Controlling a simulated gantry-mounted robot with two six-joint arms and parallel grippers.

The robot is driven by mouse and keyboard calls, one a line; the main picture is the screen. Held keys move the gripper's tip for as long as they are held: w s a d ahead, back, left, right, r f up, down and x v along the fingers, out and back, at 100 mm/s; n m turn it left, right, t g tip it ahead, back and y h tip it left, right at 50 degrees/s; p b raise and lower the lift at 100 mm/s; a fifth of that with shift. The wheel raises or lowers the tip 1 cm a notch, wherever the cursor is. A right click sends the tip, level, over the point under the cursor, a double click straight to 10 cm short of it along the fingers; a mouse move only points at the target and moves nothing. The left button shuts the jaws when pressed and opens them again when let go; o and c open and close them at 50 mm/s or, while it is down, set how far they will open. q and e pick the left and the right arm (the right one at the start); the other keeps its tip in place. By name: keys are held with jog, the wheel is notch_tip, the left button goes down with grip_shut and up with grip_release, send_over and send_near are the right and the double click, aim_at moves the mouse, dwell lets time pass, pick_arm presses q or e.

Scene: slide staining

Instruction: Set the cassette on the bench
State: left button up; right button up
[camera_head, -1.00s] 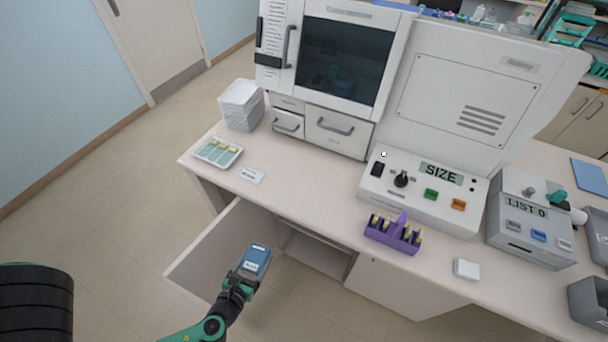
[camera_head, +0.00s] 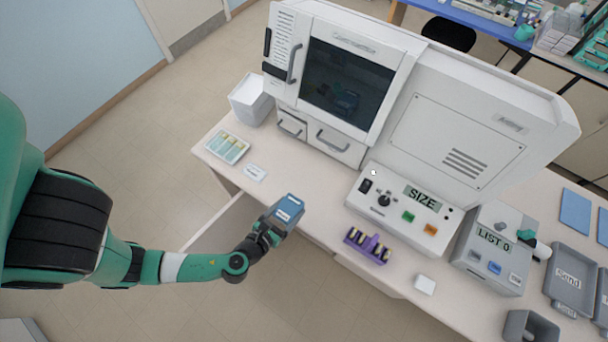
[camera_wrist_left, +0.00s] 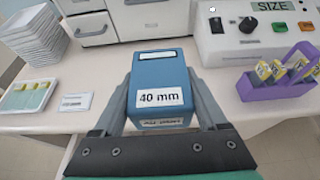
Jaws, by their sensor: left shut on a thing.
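The cassette (camera_head: 286,211) is a blue box with a white label, read as "40 mm" in the left wrist view (camera_wrist_left: 160,85). My left gripper (camera_head: 270,230) is shut on it, one finger along each side, and holds it near the front edge of the bench (camera_head: 312,205). In the wrist view the fingers (camera_wrist_left: 162,115) flank the cassette and bench top shows beyond it. I cannot tell whether the cassette's underside touches anything. My right gripper is not in view.
A purple rack (camera_head: 368,245) with yellow-topped items stands right of the cassette. A slide tray (camera_head: 228,148) and a small card (camera_head: 255,172) lie to the left. The large white machine (camera_head: 400,110) and control box (camera_head: 405,205) stand behind. Bench between card and rack is clear.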

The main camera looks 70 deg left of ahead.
pick_arm(q)
jog(key=w+a+f, duration=0.4)
jog(key=w+a, duration=0.1)
jog(key=a, duration=0.2)
jog(key=b, duration=0.5)
send_over(302, 190)
jog(key=s+d, duration=0.1)
notch_tip(302, 190, down, 5)
jog(key=shift+r, duration=0.2)
jog(key=shift+w+a+f, duration=0.1)
jog(key=shift+w+a, duration=0.1)
jog(key=shift+w, duration=0.05)
jog(key=f+b, duration=0.2)
jog(key=f, duration=0.1)
jog(key=f+b, duration=0.1)
jog(key=shift+w+a+f+b, duration=0.15)
jog(key=shift+w+a+b, duration=0.05)
jog(key=shift+a+b, duration=0.15)
jog(key=shift+r, duration=0.2)
jog(key=shift+f, duration=0.2)
jog(key=o, duration=1.5)
jog(key=shift+r+p, duration=0.3)
jog(key=p+v, duration=0.2)
jog(key=v, duration=1)
jog(key=shift+d+f, duration=0.15)
